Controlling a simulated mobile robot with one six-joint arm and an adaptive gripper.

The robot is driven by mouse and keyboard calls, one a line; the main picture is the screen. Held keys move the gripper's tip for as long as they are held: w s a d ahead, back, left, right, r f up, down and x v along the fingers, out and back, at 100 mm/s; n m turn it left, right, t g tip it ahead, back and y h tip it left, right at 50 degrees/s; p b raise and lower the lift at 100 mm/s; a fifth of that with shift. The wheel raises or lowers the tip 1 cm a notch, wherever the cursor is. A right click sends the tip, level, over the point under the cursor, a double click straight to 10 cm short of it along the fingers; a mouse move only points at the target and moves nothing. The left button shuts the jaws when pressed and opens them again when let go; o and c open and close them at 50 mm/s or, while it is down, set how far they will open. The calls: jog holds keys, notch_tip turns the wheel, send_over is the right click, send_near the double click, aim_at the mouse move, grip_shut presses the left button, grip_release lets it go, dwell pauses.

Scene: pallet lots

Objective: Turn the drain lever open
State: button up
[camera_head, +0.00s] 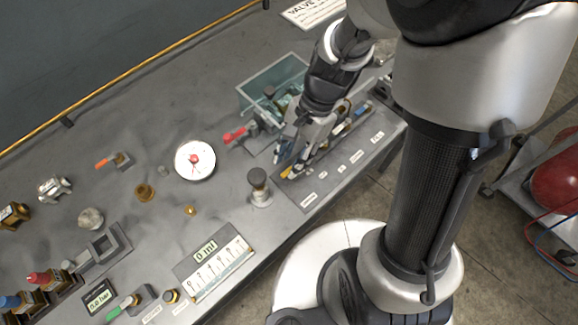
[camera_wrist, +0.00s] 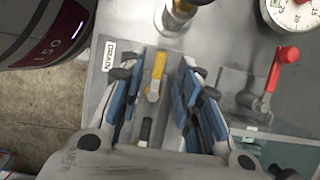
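The drain lever (camera_wrist: 157,70) is a yellow handle beside a white label reading DRAIN (camera_wrist: 108,56) in the wrist view. It also shows as a small yellow piece at the near end of the lever row in the head view (camera_head: 287,174). My gripper (camera_wrist: 165,83) is open, with blue-padded fingers on either side of the yellow lever and visible gaps between. In the head view my gripper (camera_head: 293,158) points down at the row and hides part of it. A black lever (camera_wrist: 146,131) lies behind the yellow one, between the fingers.
A red-handled valve (camera_wrist: 282,62) stands to the right in the wrist view, by a teal bin (camera_head: 245,97). A round gauge (camera_head: 195,174) and a black-topped fitting (camera_head: 258,194) stand nearby. Several small fittings occupy the bench's left. The table edge is close to the row.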

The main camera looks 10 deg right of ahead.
jog(key=shift+b+x, duration=0.35)
jog(key=shift+x, duration=0.85)
jog(key=shift+c, duration=0.3)
grip_shut()
